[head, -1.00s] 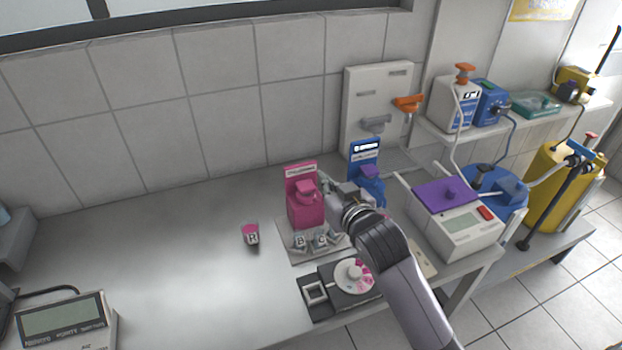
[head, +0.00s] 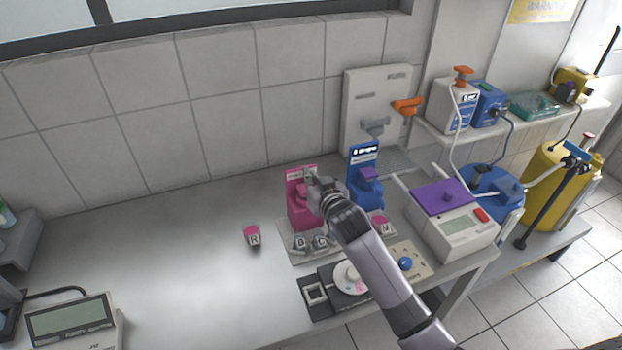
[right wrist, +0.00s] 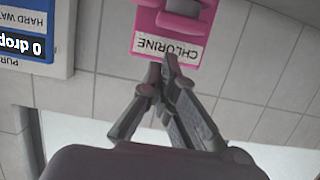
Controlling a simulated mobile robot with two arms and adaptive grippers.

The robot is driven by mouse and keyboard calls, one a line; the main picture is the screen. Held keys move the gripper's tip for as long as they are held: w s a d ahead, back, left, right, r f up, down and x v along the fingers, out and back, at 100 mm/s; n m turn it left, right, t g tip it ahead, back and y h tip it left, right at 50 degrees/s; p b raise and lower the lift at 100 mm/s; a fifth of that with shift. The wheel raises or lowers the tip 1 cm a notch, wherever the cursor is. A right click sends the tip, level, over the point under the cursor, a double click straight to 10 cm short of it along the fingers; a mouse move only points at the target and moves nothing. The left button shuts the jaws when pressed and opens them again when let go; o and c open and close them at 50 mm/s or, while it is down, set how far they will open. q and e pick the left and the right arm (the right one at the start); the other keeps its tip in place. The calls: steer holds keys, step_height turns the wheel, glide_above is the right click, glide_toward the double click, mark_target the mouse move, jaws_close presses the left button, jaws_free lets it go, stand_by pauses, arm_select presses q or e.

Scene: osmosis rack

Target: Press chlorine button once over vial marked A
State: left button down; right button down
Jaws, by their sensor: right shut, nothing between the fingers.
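The pink chlorine dispenser (head: 298,210) stands on the bench, with its CHLORINE label (right wrist: 168,47) upside down in the right wrist view. Its pink button part (right wrist: 178,22) shows beyond the label there. My right gripper (head: 311,176) is shut and empty; its fingertips (right wrist: 162,62) appear close to the label edge, and contact cannot be told. In the head view it hides part of the dispenser. A pink-topped vial (head: 381,226) stands right of my forearm; its letter is unclear. Vials B (head: 299,243) and C (head: 320,242) stand before the dispenser. My left gripper is out of view.
A blue dispenser (head: 362,185) stands just right of the pink one. A pink-topped vial R (head: 252,238) stands alone to the left. A dial device (head: 330,290) lies in front, and a purple-lidded meter (head: 455,222) is right. The bench's left middle is clear.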

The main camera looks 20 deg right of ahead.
steer(key=shift+s+f, duration=0.1)
steer(key=shift+f, duration=0.8)
steer(key=shift+f, duration=0.1)
